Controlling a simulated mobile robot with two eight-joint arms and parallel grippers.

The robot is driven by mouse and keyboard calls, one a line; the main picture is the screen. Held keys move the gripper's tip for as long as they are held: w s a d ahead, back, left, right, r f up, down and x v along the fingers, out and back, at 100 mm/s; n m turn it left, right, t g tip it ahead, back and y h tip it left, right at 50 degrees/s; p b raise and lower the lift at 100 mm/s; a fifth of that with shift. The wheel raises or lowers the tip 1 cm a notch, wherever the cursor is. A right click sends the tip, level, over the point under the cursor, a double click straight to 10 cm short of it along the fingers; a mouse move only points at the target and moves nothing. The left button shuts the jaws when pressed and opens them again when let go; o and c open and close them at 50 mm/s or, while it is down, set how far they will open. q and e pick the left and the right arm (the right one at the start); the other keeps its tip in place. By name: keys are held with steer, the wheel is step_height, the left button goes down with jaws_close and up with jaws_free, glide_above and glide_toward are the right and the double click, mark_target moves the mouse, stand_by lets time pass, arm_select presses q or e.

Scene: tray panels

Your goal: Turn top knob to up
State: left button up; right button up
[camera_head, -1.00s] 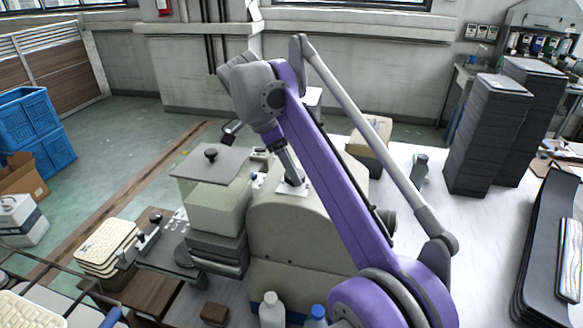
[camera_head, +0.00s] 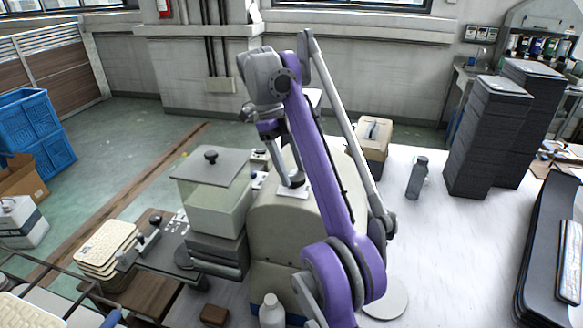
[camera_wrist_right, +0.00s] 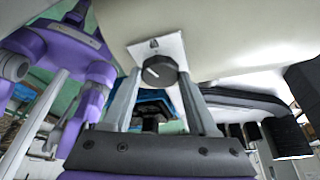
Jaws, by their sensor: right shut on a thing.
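The knob (camera_wrist_right: 160,71) is round and dark with a white pointer line. It sits on a small white plate (camera_wrist_right: 157,48) on the beige machine (camera_wrist_right: 220,30). In the right wrist view the pointer line slants toward the upper left. My right gripper (camera_wrist_right: 161,82) is shut on the knob, with one finger on each side of it. In the head view my right gripper (camera_head: 293,180) is at the white plate on top of the beige machine (camera_head: 275,230), and it hides the knob there. My left gripper is not in view.
A clear-sided box with a grey lid (camera_head: 212,166) stands just left of the beige machine. A dark bottle (camera_head: 417,178) and black tray stacks (camera_head: 488,140) stand to the right. A white bottle (camera_head: 271,312) is in front.

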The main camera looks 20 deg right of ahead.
steer(key=shift+m, duration=0.6)
steer(key=o, duration=1.4)
